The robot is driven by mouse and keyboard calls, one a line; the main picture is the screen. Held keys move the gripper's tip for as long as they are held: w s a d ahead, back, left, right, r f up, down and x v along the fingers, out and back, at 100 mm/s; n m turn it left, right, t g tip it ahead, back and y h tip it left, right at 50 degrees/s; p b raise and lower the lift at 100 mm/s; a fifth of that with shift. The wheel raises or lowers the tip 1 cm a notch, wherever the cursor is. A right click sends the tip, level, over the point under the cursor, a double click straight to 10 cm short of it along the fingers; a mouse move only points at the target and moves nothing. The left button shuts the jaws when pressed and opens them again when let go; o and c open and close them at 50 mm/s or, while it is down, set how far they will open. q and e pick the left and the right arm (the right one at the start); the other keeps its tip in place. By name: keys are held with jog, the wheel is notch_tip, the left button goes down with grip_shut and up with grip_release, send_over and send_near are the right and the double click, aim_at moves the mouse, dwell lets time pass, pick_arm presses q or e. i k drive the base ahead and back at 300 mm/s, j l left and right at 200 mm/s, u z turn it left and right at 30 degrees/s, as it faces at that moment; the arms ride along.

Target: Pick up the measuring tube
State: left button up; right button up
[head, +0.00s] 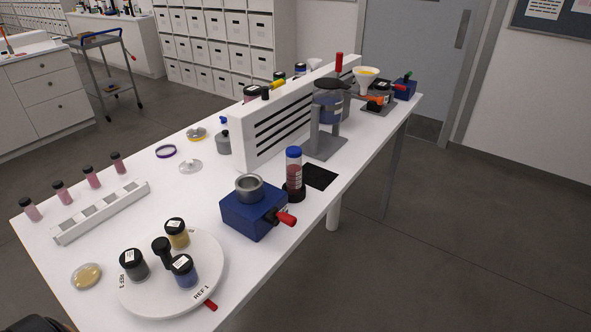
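A clear tube with a blue cap (294,172), which looks like the measuring tube, stands upright near the table's front edge. It holds dark red contents at the bottom and seems to stand in a dark base. It is just right of and behind a blue block (250,217) with a metal cup (249,188) on top and a red handle. Neither of my grippers is in view.
A black mat (320,177) lies right of the tube. A slotted white panel (280,128) and a grey stand (324,145) are behind it. A round white turntable (140,298) holds several jars at front left. The table (130,225) has free room left of the blue block.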

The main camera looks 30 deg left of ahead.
aim_at(293, 166)
jog(key=u, duration=0.45)
jog(key=i+l+u, duration=0.15)
jog(key=u, duration=0.7)
jog(key=i+l, duration=0.05)
jog(key=l, duration=0.05)
